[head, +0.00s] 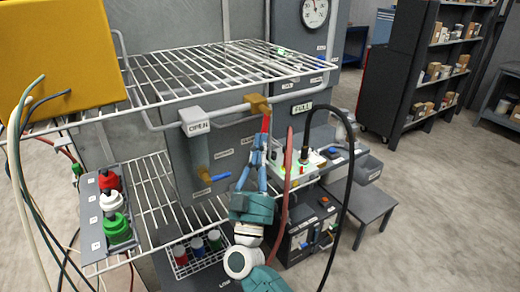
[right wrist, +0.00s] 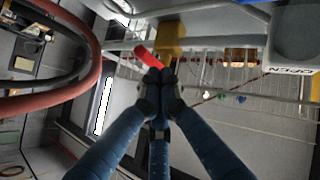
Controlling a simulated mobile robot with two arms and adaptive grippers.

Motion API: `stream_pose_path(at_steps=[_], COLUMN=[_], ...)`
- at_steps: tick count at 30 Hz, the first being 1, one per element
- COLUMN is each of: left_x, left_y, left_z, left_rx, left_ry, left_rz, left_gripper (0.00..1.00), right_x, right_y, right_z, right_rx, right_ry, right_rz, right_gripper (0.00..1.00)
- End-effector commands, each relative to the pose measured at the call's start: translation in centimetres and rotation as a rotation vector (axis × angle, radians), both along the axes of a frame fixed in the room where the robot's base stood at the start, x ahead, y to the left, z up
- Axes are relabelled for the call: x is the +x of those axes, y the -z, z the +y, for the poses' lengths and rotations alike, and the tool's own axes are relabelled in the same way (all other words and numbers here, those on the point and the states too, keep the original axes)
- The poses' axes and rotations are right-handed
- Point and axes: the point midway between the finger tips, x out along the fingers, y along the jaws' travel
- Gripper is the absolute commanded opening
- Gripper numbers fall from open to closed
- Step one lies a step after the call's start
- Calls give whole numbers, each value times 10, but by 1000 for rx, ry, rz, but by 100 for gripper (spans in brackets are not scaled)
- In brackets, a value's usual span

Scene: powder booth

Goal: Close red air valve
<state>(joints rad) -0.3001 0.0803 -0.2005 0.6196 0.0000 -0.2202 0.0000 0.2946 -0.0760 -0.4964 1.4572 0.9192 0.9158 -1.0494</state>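The red air valve handle (head: 265,124) hangs down from a brass valve body (head: 258,104) on the grey pipe below the wire shelf. In the right wrist view the red handle (right wrist: 147,58) slants beside the brass body (right wrist: 172,42). My right gripper (head: 258,141) is just below the handle, its fingers pointing up. Its fingertips (right wrist: 160,76) are together at the near end of the handle. They overlap it in the picture; I cannot tell whether any of it is between them. My left gripper is not in view.
A second valve with a blue handle (head: 219,177) hangs left of my gripper, below a white OPEN tag (head: 195,122). A red hose (head: 288,165) and a black hose (head: 350,150) pass close on the right. The wire shelf (head: 205,70) lies above.

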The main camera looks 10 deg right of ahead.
Motion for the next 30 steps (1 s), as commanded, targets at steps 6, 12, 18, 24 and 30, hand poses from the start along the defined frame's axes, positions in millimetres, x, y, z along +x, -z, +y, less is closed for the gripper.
stream_pose_path(at_steps=[6,12,18,24,30], left_x=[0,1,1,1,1], left_y=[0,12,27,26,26], left_z=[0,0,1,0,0], left_rx=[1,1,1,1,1], left_ry=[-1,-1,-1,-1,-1], left_rz=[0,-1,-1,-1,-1], left_gripper=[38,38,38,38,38], right_x=[0,6,13,14,14], right_y=[1,8,10,8,8], right_z=[0,-6,-14,-15,-15], right_rx=[0,-50,-173,-193,-192], right_ry=[0,2,0,-1,-1], right_rz=[0,-19,-63,-69,-68], right_gripper=[0,0,0,0,0])
